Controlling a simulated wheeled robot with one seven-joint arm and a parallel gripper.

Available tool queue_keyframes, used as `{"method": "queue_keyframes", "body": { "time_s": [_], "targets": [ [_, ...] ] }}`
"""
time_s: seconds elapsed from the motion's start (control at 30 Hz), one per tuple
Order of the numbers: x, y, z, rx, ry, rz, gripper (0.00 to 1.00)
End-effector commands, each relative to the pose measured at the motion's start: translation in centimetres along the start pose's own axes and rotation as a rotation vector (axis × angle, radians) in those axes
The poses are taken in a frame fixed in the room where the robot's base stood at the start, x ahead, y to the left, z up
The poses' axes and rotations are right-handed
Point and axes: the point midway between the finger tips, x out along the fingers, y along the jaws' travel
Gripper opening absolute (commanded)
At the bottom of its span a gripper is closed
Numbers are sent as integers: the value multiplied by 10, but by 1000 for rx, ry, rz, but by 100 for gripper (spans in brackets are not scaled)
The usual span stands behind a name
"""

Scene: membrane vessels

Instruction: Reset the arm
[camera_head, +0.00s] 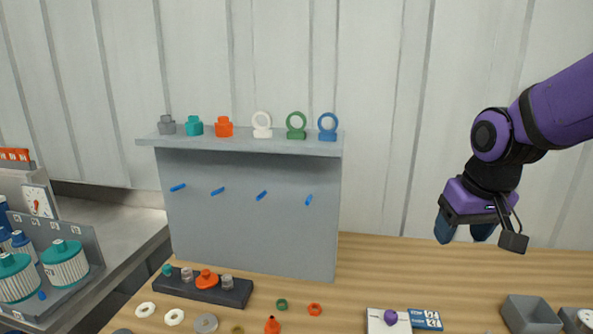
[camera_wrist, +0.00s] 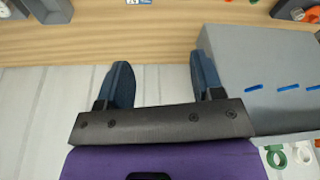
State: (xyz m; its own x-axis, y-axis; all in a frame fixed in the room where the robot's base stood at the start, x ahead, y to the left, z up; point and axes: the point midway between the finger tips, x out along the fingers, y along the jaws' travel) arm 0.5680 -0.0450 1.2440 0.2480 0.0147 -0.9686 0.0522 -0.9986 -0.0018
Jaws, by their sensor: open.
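My purple arm comes in from the right in the head view. My gripper (camera_head: 463,232) hangs above the right part of the wooden table, pointing down, with its two dark blue fingers apart and nothing between them. In the wrist view, my gripper (camera_wrist: 158,85) also shows its fingers spread and empty, with bare wall behind them and the table beyond their tips. Nothing touches the fingers.
A grey pegboard (camera_head: 250,220) with blue pegs stands left of my gripper, fittings and rings on its shelf. A dark block (camera_head: 203,286), loose rings, a white card (camera_head: 388,321) and a grey bin (camera_head: 530,314) lie on the table (camera_head: 440,275). Teal-capped vessels (camera_head: 65,264) stand far left.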

Motion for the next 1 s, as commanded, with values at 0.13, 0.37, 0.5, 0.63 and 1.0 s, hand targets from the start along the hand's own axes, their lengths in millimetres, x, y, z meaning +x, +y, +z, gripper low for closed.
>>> {"method": "queue_keyframes", "body": {
  "time_s": [0.13, 0.37, 0.5, 0.63, 1.0],
  "targets": [
    [-31, 6, 22, 12, 50, 3, 61],
    [-67, 12, 58, 29, 116, 8, 61],
    [-85, 14, 81, 38, 156, 12, 61],
    [-97, 16, 100, 45, 186, 14, 61],
    [-105, 17, 118, 51, 210, 17, 61]
  ]
}}
